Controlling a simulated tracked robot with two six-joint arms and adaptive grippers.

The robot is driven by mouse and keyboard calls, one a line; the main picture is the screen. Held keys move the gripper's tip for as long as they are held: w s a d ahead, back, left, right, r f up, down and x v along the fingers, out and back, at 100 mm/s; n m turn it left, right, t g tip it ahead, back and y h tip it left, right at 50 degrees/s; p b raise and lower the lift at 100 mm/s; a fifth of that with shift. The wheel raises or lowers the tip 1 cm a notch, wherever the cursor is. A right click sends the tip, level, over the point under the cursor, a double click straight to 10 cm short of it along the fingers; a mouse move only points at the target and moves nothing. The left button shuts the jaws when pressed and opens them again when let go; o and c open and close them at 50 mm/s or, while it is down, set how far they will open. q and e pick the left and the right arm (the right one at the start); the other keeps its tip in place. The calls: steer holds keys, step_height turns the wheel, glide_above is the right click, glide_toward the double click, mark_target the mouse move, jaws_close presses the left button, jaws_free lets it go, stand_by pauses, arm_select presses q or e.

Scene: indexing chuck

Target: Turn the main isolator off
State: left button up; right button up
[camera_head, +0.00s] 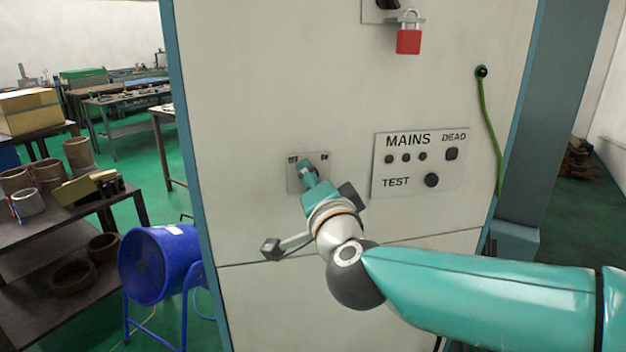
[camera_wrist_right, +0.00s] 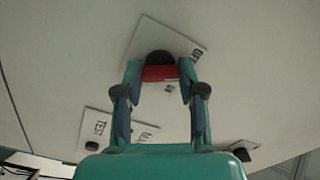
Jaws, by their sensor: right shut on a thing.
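The main isolator's small plate (camera_head: 294,182) is on the front of the pale cabinet, mostly covered by my right gripper (camera_head: 308,172). In the right wrist view the plate (camera_wrist_right: 139,38) carries OFF and ON marks and a round black boss with a red handle (camera_wrist_right: 154,74). The fingers of my right gripper (camera_wrist_right: 160,79) are on either side of the red handle, shut on it. The handle lies across the space between the fingertips, and its exact angle to the marks is hard to tell. My left gripper is in neither view.
The MAINS/TEST/DEAD panel (camera_head: 383,177) is right of the isolator. A red padlock (camera_head: 408,42) hangs above on a bracket. A green cable (camera_head: 488,125) hangs at right. A blue drum fan (camera_head: 160,262) and shelves (camera_head: 35,235) stand left.

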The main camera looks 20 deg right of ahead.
steer(key=o, duration=1.1)
steer(key=shift+f, duration=0.1)
steer(key=shift+o, duration=0.2)
steer(key=s+a, duration=0.1)
steer(key=s, duration=1.1)
steer(key=shift+a, duration=0.2)
steer(key=shift+w, duration=0.1)
